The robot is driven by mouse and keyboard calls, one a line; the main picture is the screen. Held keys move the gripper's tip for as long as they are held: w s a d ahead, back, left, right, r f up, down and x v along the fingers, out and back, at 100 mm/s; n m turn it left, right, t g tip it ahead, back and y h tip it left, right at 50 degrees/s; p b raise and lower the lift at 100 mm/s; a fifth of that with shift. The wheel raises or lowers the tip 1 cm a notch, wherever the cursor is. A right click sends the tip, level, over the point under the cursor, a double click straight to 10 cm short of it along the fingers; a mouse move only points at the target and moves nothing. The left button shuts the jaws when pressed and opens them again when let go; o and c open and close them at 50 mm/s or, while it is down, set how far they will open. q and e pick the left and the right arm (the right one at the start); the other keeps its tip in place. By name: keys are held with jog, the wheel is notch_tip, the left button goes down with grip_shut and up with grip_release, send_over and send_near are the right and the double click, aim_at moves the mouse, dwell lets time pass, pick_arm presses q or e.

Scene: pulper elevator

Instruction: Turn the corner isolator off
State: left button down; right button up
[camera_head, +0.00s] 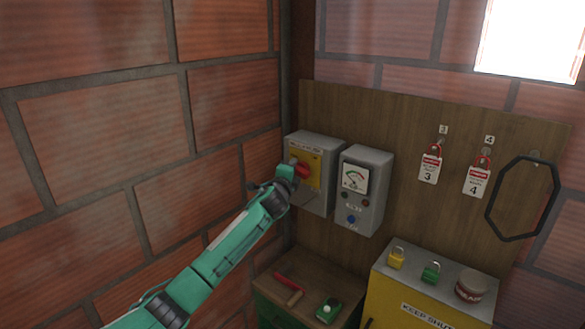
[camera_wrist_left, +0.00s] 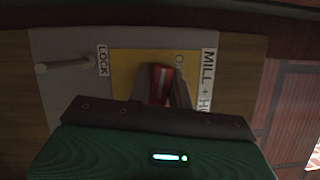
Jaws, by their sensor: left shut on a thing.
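The corner isolator (camera_head: 316,197) is a grey box with a yellow plate on the wooden board, close to the brick corner. Its red handle (camera_head: 302,170) shows at the plate, partly hidden by my left gripper (camera_head: 291,172). In the left wrist view, the red handle (camera_wrist_left: 160,84) sits between the two fingers of my left gripper (camera_wrist_left: 162,88), which is shut on it. The yellow plate (camera_wrist_left: 126,70) shows around it, with a "LOCK" label (camera_wrist_left: 103,60) and a "MILL" label (camera_wrist_left: 208,75) on the box. My right gripper is not in view.
A grey meter box (camera_head: 377,160) is just right of the isolator. Numbered tags (camera_head: 429,168) and a black ring (camera_head: 489,210) hang on the board. Below are a yellow box (camera_head: 385,296) with padlocks (camera_head: 431,273) and a jar, and a green box (camera_head: 262,300) with a red-headed tool.

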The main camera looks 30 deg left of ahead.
pick_arm(q)
jog(key=shift+f+n, duration=0.25)
jog(key=shift+n, duration=0.55)
jog(key=c, duration=1.3)
grip_release()
jog(key=shift+s, duration=0.1)
jog(key=shift+r+b+v, duration=0.15)
jog(key=shift+b+v, duration=1.45)
jog(key=shift+v, duration=1.8)
jog(key=shift+r+b+v, duration=0.15)
jog(key=shift+b+v, duration=1.4)
jog(key=shift+v, duration=1.85)
